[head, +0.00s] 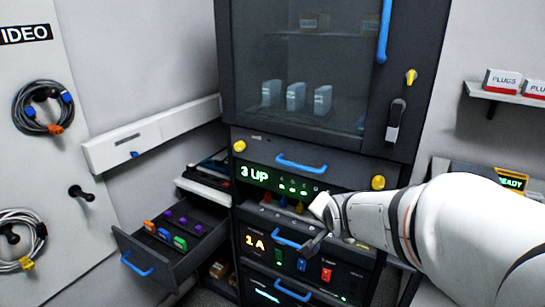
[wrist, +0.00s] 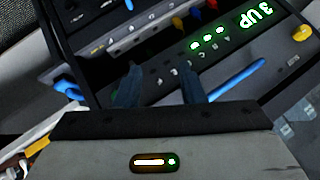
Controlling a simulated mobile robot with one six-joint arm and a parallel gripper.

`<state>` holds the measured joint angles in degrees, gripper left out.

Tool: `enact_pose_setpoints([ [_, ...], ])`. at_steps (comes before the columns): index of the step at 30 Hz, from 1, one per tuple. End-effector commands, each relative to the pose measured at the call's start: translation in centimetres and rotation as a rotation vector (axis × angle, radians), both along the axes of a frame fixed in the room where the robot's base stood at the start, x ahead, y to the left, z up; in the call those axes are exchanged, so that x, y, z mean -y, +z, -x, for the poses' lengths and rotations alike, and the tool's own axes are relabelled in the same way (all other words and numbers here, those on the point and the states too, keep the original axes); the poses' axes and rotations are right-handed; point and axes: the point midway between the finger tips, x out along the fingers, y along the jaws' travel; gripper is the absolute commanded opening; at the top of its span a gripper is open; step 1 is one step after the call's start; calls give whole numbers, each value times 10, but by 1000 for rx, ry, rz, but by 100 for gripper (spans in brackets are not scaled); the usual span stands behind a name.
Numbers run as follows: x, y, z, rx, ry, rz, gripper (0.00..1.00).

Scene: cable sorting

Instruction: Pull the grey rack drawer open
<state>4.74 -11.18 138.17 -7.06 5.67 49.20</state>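The rack (head: 236,190) stands in the middle of the head view, with dark grey units bearing blue handles. The unit reading "3 UP" has a blue handle (head: 301,163). The "1 A" unit below has another blue handle (head: 287,241). I cannot tell which front is the grey rack drawer. My gripper (head: 318,225) is in front of the rack, near the right end of the "1 A" handle. In the wrist view its two fingers (wrist: 160,85) stand apart with nothing between them. One blue handle (wrist: 232,80) is to their right, another (wrist: 68,88) to their left.
A drawer (head: 197,257) left of the rack stands open, holding several coloured connectors. A glass-doored cabinet (head: 228,75) is above the units. Coiled cables (head: 40,125) hang on the left panel. A shelf (head: 500,95) with boxes is at the right.

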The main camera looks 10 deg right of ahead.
Motion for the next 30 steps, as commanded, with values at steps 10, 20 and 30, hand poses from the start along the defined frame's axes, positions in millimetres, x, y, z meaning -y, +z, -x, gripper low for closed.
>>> enact_pose_setpoints([
  [10, -11, 33, -104, 442, -194, -678, 36],
  [20, -22, 44, -130, 510, -187, -924, 36],
  [30, -30, 37, -179, 509, -187, -922, 36],
])
